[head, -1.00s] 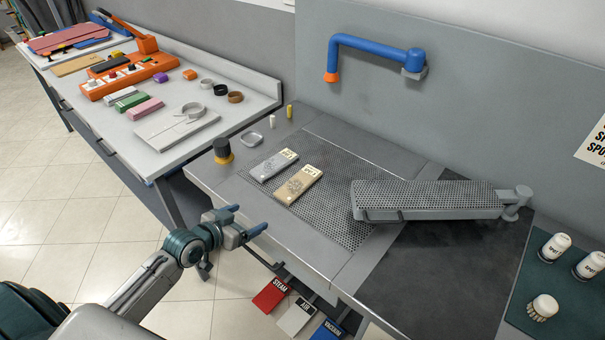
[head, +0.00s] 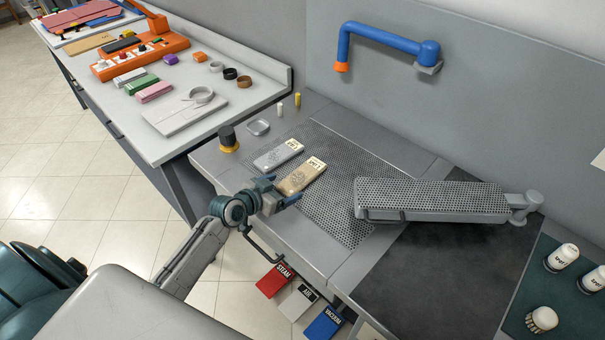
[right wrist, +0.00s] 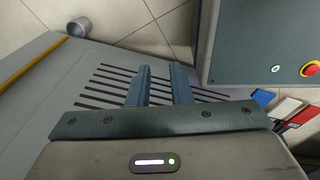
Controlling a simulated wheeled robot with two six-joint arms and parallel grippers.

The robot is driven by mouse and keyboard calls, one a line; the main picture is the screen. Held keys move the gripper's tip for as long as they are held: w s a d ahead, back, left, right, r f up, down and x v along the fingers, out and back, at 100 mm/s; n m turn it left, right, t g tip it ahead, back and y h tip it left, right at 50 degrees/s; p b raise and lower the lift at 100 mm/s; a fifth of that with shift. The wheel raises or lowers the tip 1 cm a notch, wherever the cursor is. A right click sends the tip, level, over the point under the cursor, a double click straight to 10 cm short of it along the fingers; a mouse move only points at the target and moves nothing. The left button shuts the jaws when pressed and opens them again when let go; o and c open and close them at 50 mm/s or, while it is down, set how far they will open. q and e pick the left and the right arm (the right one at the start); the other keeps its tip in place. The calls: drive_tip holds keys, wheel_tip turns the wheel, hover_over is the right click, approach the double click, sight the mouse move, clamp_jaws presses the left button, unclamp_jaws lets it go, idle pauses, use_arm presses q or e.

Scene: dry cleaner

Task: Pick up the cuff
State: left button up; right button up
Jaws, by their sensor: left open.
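Two flat labelled pieces lie on the perforated worktop (head: 352,215): a grey one (head: 277,155) and a tan one (head: 303,173). No piece is clearly marked as the cuff, and I cannot tell which it is. My left gripper (head: 281,191) is open, with blue fingers apart, at the near end of the tan piece and overlapping its near edge in the head view. I cannot tell whether it touches. My right gripper (right wrist: 160,72) shows in the right wrist view with its fingers apart and nothing between them.
A grey padded arm (head: 435,198) stands right of the pieces. The left table holds white, black and brown rings (head: 230,74), a white board (head: 180,115) and colored blocks. Pedals (head: 322,324) hang below.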

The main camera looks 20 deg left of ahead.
sight(291, 184)
use_arm(q)
drive_tip(key=shift+p+x, duration=0.3)
drive_tip(key=shift+x, duration=1.25)
drive_tip(key=shift+s, duration=0.1)
drive_tip(key=c, duration=1.1)
